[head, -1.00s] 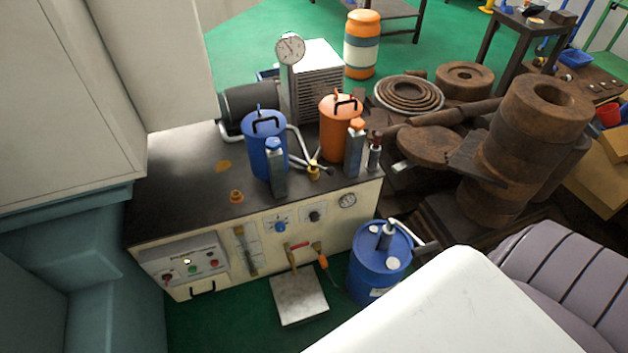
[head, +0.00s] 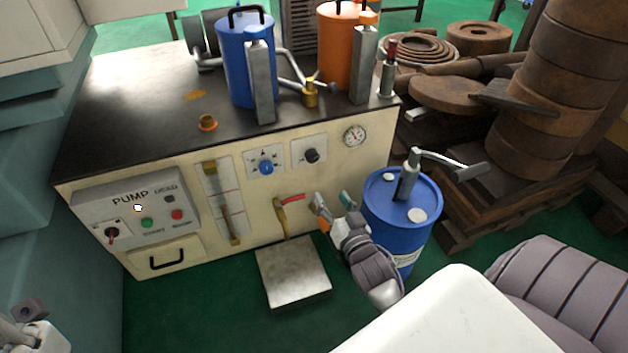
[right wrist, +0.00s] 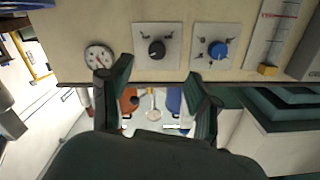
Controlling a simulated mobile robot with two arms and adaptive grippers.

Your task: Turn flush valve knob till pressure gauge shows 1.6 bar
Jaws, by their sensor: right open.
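The cabinet front has a blue knob (head: 266,167) and a black knob (head: 312,156), each on a pale plate, with a round white pressure gauge (head: 354,135) to their right. Labels and the gauge reading are too small to tell. My right gripper (head: 333,202) is open and empty, below the black knob and gauge, apart from both. The right wrist view shows the gauge (right wrist: 98,58), black knob (right wrist: 156,49) and blue knob (right wrist: 217,50) beyond the open fingers (right wrist: 158,95). At the head view's lower-left edge, part of my left gripper (head: 28,312) shows; its jaws are unclear.
A red-handled valve (head: 290,200) sticks out below the knobs, above a metal plate (head: 293,276). A blue drum (head: 408,222) with a hand pump stands close to my right gripper. The pump box (head: 140,205) is at left. Space before the knobs looks clear.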

